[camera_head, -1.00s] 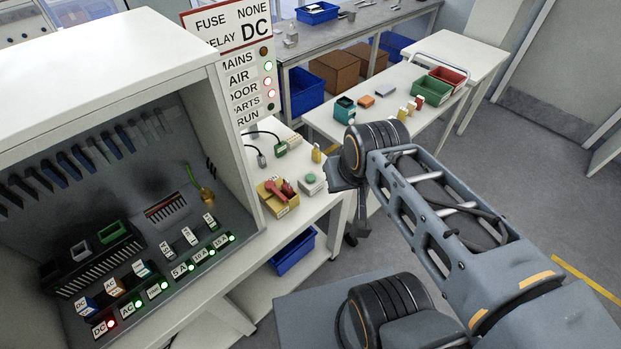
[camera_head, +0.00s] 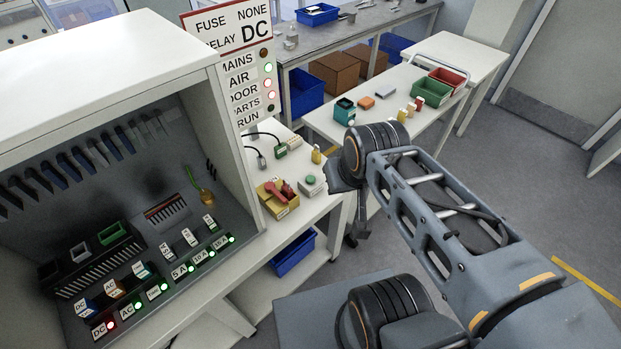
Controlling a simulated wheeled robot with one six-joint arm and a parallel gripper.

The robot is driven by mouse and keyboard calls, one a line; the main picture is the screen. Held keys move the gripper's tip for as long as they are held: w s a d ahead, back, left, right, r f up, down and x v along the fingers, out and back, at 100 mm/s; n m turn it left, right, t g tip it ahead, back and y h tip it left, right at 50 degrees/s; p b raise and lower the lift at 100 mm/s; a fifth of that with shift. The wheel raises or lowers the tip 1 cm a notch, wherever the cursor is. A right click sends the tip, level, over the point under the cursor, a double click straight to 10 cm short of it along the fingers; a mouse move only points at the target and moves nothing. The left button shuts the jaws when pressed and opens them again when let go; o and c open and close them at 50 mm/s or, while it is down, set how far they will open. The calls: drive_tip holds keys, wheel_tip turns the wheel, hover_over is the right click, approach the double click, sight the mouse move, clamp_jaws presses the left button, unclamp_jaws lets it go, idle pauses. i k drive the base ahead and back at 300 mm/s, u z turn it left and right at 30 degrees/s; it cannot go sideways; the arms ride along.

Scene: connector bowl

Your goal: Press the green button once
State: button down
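A green button (camera_head: 310,180) sits on a small pale box (camera_head: 312,187) on the white bench, to the right of a yellow box (camera_head: 278,200) with a red lever on it. My arm stretches in from the lower right. Its end, with my gripper (camera_head: 361,229), hangs to the right of the button box, past the bench edge in the picture. The gripper's fingers are mostly hidden behind the wrist, so I cannot tell whether they are open or shut. Nothing shows touching the button.
A cabinet (camera_head: 110,55) with labelled switches and lamps fills the left. A yellow item (camera_head: 316,155) and a green connector (camera_head: 281,150) with cables lie behind the button. A blue bin (camera_head: 294,254) sits on the lower shelf. A side table (camera_head: 385,115) holds several small parts and trays.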

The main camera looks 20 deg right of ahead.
sight(310, 180)
drive_tip(key=u, duration=2.4)
drive_tip(key=k, duration=0.35)
drive_tip(key=z, duration=1.2)
